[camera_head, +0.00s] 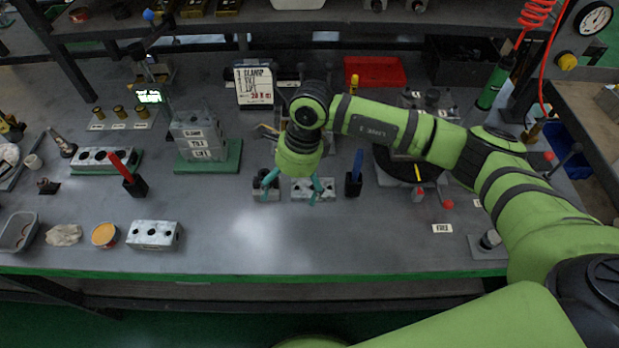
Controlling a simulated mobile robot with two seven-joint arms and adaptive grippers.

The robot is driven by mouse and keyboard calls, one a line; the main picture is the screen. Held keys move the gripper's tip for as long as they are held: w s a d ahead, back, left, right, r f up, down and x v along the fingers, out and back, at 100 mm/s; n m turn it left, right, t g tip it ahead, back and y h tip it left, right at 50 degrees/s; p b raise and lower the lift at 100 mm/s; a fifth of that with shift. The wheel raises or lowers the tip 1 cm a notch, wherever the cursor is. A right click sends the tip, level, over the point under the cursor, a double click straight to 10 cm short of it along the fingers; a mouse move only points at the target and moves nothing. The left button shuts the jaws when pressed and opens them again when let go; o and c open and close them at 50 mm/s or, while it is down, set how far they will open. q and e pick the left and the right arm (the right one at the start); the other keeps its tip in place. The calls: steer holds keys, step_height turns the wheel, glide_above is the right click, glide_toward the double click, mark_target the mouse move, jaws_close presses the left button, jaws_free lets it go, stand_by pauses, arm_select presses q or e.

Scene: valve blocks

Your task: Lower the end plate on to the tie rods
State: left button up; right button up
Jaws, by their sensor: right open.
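The stack of grey valve blocks (199,143), with labels on its front, stands on a green base (228,162) left of centre. Thin upright rods seem to rise at its top, but they are too small to make out clearly. My right gripper (293,189) is open and points down at the middle of the bench, right of the stack. A light grey block with dark holes (325,190) lies under its right finger, and a smaller dark block (266,194) is by its left finger. I cannot tell which piece is the end plate, or whether the fingers touch either block. My left gripper is out of view.
A red-handled tool (121,165) and a blue-handled tool (357,163) stand upright in holders. Another holed block (154,234) lies at front left. A sign (254,87) and red tray (376,72) are behind. The front middle of the bench is clear.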

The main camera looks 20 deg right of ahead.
mark_target(313, 189)
steer(key=d+h, duration=0.1)
steer(key=d, duration=0.1)
steer(key=w+d+h, duration=0.1)
steer(key=d, duration=0.1)
steer(key=w+d, duration=0.1)
steer(key=d, duration=0.1)
steer(key=shift+w+h+p, duration=0.15)
steer(key=shift+h+p, duration=0.15)
steer(key=shift+h, duration=0.1)
steer(key=f+p, duration=0.1)
steer(key=f, duration=0.2)
steer(key=f+p, duration=0.1)
steer(key=f, duration=0.1)
steer(key=shift+s+f+p, duration=0.15)
steer(key=shift+s+p, duration=0.15)
steer(key=shift+f, duration=0.55)
steer(key=c, duration=1.3)
